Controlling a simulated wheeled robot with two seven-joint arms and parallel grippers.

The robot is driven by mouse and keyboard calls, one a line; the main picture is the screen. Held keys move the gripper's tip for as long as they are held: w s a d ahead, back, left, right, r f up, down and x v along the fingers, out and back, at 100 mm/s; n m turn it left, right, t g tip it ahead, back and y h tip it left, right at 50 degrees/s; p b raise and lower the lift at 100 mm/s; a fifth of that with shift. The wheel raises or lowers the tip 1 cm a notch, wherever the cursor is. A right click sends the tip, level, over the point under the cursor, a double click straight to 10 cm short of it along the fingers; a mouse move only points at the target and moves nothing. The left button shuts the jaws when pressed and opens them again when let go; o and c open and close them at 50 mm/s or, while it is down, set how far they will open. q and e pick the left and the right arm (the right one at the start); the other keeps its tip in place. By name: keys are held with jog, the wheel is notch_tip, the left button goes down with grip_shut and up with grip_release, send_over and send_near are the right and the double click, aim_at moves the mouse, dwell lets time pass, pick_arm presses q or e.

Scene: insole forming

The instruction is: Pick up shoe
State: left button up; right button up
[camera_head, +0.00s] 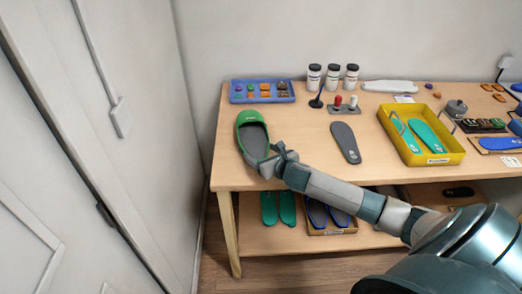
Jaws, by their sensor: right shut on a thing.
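A green shoe (253,134) with a dark grey inside is at the left end of the wooden table (304,128), its toe toward the back. My right gripper (272,160) is at the heel end of the shoe and is shut on it. My right arm reaches in from the lower right, over the table's front edge. The fingertips are small and partly hidden by the wrist. I cannot tell whether the shoe rests on the table or is slightly raised. My left gripper is not in view.
A dark grey insole (345,142) lies right of the shoe. A yellow tray (449,158) holds teal insoles. A blue tray (236,98), several white jars (332,77) and a small stand (343,110) are at the back. Green slippers (278,208) sit on the lower shelf.

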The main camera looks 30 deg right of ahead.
jog(key=shift+w+r, duration=0.1)
jog(key=shift+r, duration=0.65)
notch_tip(320, 180, up, 2)
jog(key=shift+d+r+b, duration=0.1)
jog(key=shift+r+b, duration=0.15)
jog(key=shift+b, duration=0.3)
jog(key=shift+s+d+r+b, duration=0.55)
jog(key=shift+s+d+r, duration=0.45)
jog(key=shift+s, duration=0.75)
jog(key=shift+s+d+r+b, duration=0.6)
jog(key=shift+s+r, duration=0.65)
jog(key=shift+s, duration=0.5)
jog(key=shift+s+d+r+b, duration=0.45)
jog(key=shift+s+d+r, duration=0.55)
jog(key=shift+s, duration=0.75)
jog(key=shift+r, duration=0.15)
jog(key=shift+a, duration=0.15)
